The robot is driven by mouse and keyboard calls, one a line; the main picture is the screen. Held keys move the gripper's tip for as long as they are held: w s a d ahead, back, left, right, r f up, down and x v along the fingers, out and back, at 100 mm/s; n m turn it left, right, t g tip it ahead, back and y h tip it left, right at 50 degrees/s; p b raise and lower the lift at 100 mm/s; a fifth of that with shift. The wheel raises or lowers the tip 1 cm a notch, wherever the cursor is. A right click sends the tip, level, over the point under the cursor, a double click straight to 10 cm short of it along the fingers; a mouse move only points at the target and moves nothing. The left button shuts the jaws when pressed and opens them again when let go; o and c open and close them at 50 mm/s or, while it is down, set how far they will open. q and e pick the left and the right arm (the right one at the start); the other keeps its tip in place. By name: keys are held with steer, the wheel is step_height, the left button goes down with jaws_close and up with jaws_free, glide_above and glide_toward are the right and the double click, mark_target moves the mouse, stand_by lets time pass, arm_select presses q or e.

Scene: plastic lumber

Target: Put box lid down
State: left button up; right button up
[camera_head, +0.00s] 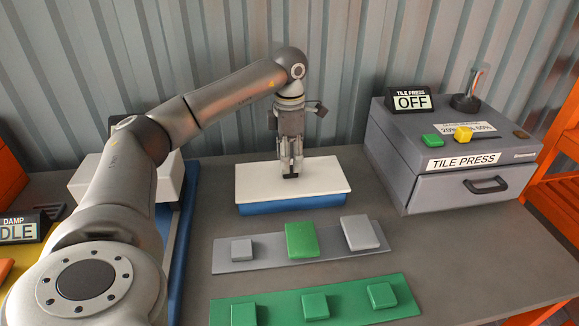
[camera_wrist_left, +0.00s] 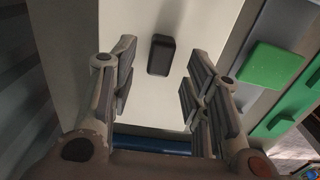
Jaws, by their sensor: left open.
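The box lid (camera_head: 323,178) is a flat white slab lying on a blue box (camera_head: 262,208) in the middle of the table. In the left wrist view the lid (camera_wrist_left: 135,25) fills the centre, with a small black handle (camera_wrist_left: 161,55) on top. My left gripper (camera_head: 290,172) points down over the lid, close to the handle. In the head view the fingers partly hide the handle. My right gripper is not in view.
A grey tile press (camera_head: 450,190) marked OFF stands at the right. In front of the box are a grey strip (camera_head: 270,254) and a green strip (camera_head: 345,297) bearing several tiles. A blue-edged tray (camera_head: 184,235) lies at the left, partly behind my arm. Corrugated wall closes the back.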

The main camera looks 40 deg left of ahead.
arm_select(q)
step_height(320, 180, up, 9)
steer(key=shift+f, duration=0.15)
stand_by(0.6)
